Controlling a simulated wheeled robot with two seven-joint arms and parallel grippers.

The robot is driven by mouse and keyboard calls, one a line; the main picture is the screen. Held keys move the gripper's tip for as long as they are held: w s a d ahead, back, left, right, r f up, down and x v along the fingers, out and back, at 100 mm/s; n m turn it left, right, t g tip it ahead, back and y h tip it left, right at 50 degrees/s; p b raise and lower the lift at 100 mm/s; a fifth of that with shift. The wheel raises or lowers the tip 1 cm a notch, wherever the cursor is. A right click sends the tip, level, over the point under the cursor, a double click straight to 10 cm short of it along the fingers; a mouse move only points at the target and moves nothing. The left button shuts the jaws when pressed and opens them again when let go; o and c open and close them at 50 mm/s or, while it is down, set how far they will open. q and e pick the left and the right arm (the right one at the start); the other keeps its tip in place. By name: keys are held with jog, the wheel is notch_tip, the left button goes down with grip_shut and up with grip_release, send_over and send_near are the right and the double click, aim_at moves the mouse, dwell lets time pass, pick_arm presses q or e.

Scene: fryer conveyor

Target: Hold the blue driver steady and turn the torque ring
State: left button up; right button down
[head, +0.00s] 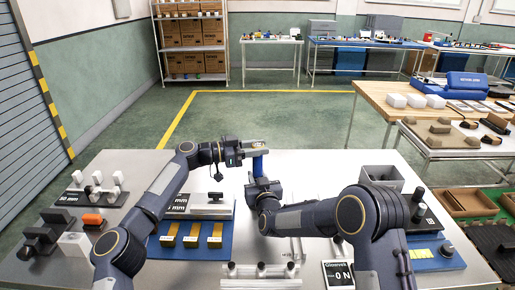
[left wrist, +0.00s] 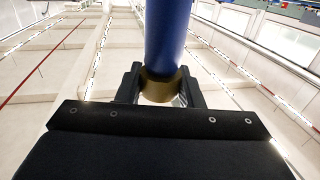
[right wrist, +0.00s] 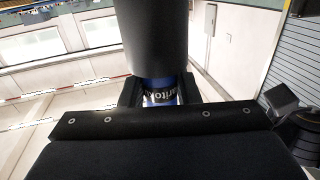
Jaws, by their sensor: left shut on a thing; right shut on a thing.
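The blue driver (head: 258,164) stands roughly upright above the middle of the table, between my two grippers. My left gripper (head: 256,148) is at its upper end, shut on the brass-coloured torque ring (left wrist: 158,88); the blue body (left wrist: 166,35) shows beside the ring in the left wrist view. My right gripper (head: 262,184) is lower, shut on the driver's blue body (right wrist: 161,90), where white lettering shows in the right wrist view. A black cylindrical part (right wrist: 152,35) of the driver adjoins that grip. The fingers partly hide both gripped parts.
On the metal table (head: 305,172), a blue mat (head: 190,248) with yellow-topped blocks lies left of centre. A grey bin (head: 382,176) stands back right. A display (head: 338,274) reading 0 N is at the front.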

pick_arm(q)
jog(key=o, duration=0.8)
jog(key=shift+w+a+f, duration=0.1)
jog(key=shift+w+f, duration=0.05)
jog(key=shift+f, duration=0.05)
jog(key=shift+c, duration=0.2)
pick_arm(e)
jog(key=shift+a, duration=0.15)
pick_arm(q)
jog(key=shift+o, duration=0.9)
jog(key=shift+r, duration=0.1)
jog(key=v, duration=1.2)
pick_arm(e)
jog(key=c, duration=1)
grip_release()
